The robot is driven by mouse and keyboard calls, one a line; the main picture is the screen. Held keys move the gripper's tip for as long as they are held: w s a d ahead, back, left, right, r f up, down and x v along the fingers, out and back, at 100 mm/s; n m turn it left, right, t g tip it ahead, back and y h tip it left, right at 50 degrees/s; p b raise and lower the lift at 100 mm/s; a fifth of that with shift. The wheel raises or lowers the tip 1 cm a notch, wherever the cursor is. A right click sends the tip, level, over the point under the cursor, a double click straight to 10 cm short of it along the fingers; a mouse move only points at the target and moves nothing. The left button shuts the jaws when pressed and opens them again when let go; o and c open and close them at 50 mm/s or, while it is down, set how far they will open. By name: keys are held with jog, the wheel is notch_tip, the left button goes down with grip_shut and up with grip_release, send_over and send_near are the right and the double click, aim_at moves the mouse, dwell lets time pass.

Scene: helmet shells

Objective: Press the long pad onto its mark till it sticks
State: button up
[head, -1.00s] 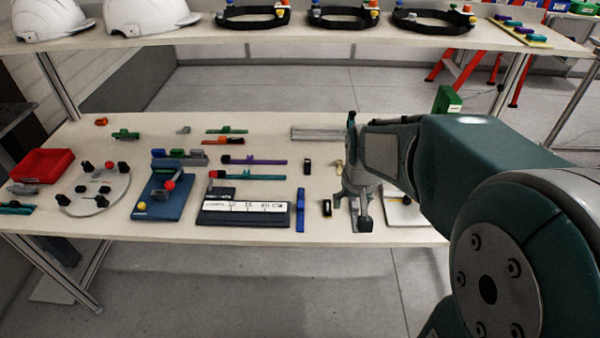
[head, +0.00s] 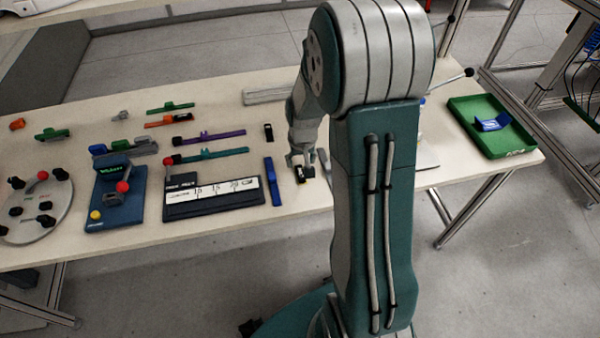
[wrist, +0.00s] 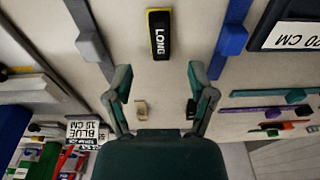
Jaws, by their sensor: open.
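The long pad (wrist: 160,36) is a small black block with yellow edges and the word LONG on top. It lies on the table, upper middle of the wrist view. In the head view the long pad (head: 304,174) shows at the front of the table, just below my gripper (head: 299,160). In the wrist view my gripper (wrist: 160,85) has its two fingers spread wide, with nothing held between them. The pad lies beyond the fingertips, roughly centred between them; I cannot tell the height gap. I cannot make out the pad's mark.
A blue bar (head: 272,181) lies left of the pad, and a grey bar (wrist: 92,45) lies on its other side. A dark ruler board (head: 212,196) is further left. A green tray (head: 520,139) stands at the table's right end. My arm hides part of the table.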

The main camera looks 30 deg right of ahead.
aim_at(300, 172)
notch_tip(300, 172, down, 4)
jog(key=shift+w+a+f, duration=0.1)
jog(key=shift+a, duration=0.05)
jog(key=shift+f, duration=0.35)
jog(key=c, duration=0.8)
